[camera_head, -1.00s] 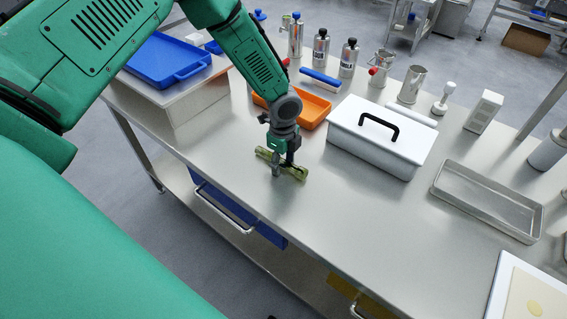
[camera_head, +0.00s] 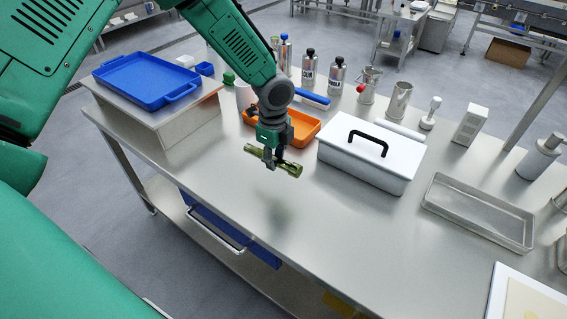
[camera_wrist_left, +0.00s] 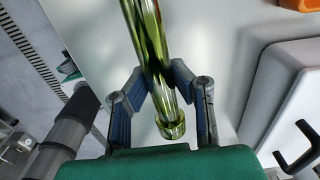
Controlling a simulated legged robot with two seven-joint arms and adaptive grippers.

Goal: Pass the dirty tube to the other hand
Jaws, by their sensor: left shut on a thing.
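The dirty tube (camera_head: 287,168) is a yellow-green, see-through cylinder with darker smears. My left gripper (camera_head: 271,163) is shut around its middle part and holds it sideways above the steel table, with a soft shadow on the tabletop below. In the left wrist view the tube (camera_wrist_left: 152,50) runs from the top edge down between the two fingers of the left gripper (camera_wrist_left: 160,88), its rimmed end near the palm. My right gripper is not in view.
A white lidded box (camera_head: 362,163) with a black handle stands right of the gripper. An orange tray (camera_head: 304,127) lies behind it. A blue tray (camera_head: 147,80) is on a raised platform at left. A steel tray (camera_head: 478,211) lies at right. The front-middle table is clear.

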